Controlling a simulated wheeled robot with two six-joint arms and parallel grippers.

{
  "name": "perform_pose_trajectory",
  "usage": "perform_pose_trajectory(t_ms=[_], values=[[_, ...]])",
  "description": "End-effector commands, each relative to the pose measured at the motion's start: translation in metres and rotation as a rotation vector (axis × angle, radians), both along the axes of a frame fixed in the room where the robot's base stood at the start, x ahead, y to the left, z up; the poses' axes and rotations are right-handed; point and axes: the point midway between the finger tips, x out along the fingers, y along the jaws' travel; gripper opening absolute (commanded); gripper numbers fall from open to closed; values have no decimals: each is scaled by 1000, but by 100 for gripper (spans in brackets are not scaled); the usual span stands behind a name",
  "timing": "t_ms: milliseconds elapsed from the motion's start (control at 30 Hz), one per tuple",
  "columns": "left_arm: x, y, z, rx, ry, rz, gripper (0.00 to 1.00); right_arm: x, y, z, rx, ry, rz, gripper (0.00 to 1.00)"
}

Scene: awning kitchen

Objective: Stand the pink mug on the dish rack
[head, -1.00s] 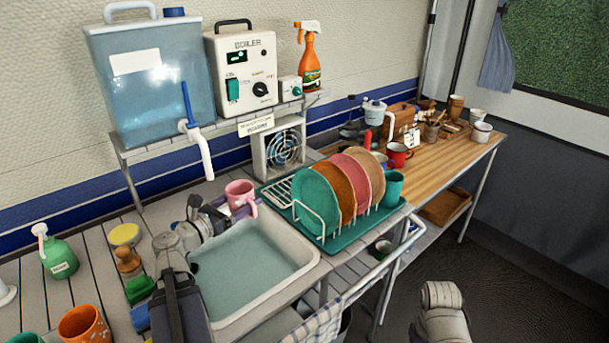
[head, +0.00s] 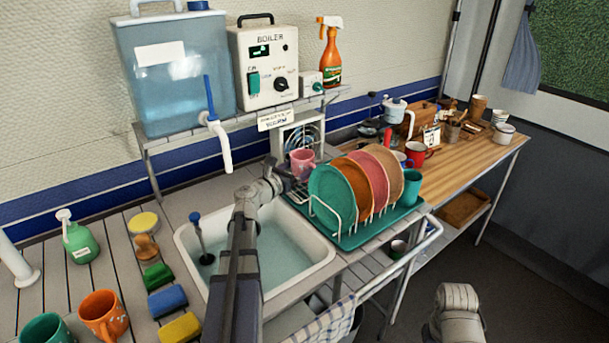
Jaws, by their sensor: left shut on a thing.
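The pink mug (head: 302,162) is upright at the left back end of the dish rack (head: 353,239). My left arm reaches over the sink, and my left gripper (head: 284,175) is shut on the mug at its left side. The gripper's fingers are small and partly hidden. I cannot tell whether the mug's base touches the rack. The rack holds several coloured plates and a teal mug (head: 411,187) at its right end. My right arm shows at the bottom right, but its gripper is out of view.
The sink (head: 300,283) holds water and a plunger-like tool (head: 201,240). A fan (head: 301,135) stands close behind the pink mug, under the shelf with the water tank (head: 175,80) and boiler (head: 265,70). Plates stand close to the mug's right.

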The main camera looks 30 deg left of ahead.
Motion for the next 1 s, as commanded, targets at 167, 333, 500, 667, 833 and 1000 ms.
perform_pose_trajectory(t_ms=[167,333,500,667,833,1000], values=[[5,-1,0,0,0,-1,28,0,0,0,0,0,0,50],[4,-1,-9,0,0,0,28,0,0,-9,0,0,0,50],[4,-1,-30,0,0,0,28,0,0,-30,0,0,0,50],[4,-1,-37,0,0,0,28,0,0,-37,0,0,0,50],[4,-1,-35,0,0,0,28,0,0,-35,0,0,0,50],[4,-1,-39,0,0,0,28,0,0,-39,0,0,0,50]])
